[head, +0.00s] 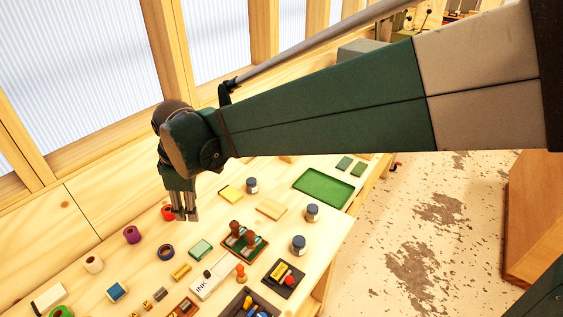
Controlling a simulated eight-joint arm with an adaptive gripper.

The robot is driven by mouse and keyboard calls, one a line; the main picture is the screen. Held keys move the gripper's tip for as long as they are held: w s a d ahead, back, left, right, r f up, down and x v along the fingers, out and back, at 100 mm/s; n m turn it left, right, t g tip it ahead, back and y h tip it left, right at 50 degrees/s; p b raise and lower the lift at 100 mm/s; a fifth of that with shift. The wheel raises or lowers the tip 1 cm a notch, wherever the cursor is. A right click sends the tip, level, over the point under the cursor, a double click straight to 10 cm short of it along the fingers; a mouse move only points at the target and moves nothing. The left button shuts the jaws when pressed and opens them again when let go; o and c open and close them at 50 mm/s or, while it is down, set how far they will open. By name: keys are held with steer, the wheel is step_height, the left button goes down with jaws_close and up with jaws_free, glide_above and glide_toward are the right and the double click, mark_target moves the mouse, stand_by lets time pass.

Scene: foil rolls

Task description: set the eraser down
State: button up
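My gripper (185,214) points down over the left middle of the wooden table, at the end of my dark green arm. Its fingers are close together, and whether something small is between them is too small to tell. I cannot say for sure which thing is the eraser. A white block with a dark end (48,298) lies at the lower left. A red roll (168,213) stands just left of the fingertips.
Several rolls, including a purple one (132,234), stand at left. Stamps (235,227), a white INK box (213,276) and a dark tray (291,283) crowd the front. Jars (312,212) stand at right. A green tray (325,205) near the right edge is empty.

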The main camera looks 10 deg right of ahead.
steer(key=s+d+m+t, duration=0.1)
steer(key=s+d+m, duration=0.4)
steer(key=d, duration=0.7)
steer(key=s+d+r+m+t+h, duration=0.1)
steer(key=s+d+m, duration=0.4)
steer(key=d, duration=0.8)
steer(key=s+d+r+m+t, duration=0.1)
steer(key=s+d+m+t, duration=0.2)
steer(key=d, duration=1)
steer(key=s+m, duration=0.2)
steer(key=m, duration=0.1)
steer(key=shift+s+r+m, duration=0.25)
steer(key=shift+s+m, duration=0.1)
steer(key=shift+m, duration=0.05)
